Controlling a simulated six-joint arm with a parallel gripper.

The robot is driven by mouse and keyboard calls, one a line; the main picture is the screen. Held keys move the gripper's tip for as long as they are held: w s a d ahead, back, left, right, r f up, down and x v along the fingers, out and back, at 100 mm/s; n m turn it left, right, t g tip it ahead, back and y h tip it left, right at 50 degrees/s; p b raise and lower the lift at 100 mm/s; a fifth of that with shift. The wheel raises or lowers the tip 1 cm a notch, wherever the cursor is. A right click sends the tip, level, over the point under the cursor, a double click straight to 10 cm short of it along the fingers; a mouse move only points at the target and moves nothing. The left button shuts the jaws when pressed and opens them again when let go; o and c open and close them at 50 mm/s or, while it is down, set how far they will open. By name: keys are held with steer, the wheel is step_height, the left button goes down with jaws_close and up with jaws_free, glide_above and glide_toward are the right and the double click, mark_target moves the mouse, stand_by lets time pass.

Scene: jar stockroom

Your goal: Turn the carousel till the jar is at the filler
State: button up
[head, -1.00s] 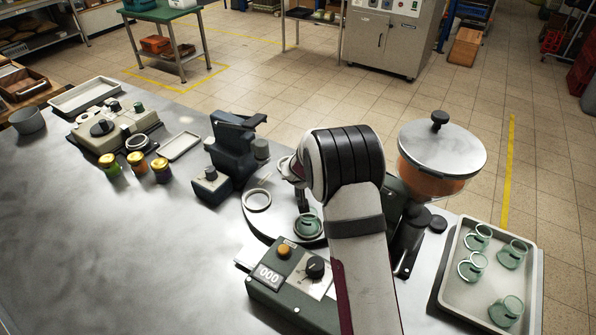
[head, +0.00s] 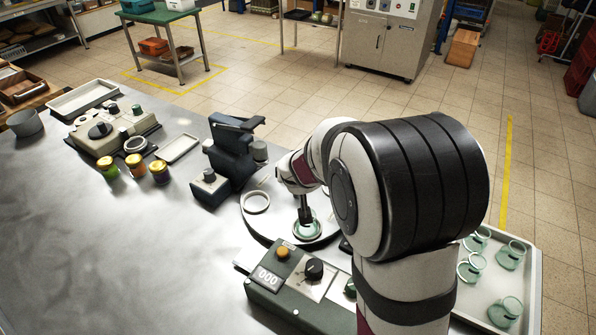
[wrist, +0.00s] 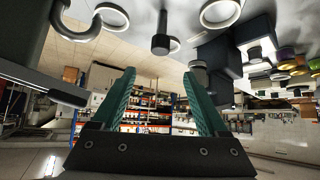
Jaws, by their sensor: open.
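The carousel (head: 277,229) is a round dark-rimmed metal plate on the bench, partly covered by my arm. An empty white ring (head: 256,201) sits at the carousel's left. My gripper (wrist: 160,73) is open, its teal fingers apart with nothing between them. A black post (wrist: 160,38) shows just beyond the fingertips. The filler is hidden behind my arm.
A control box (head: 290,284) with an orange button and black knob stands in front of the carousel. A dark machine (head: 232,152) stands to its left. The bench's left front is clear.

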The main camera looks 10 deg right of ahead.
steer(key=v, duration=0.3)
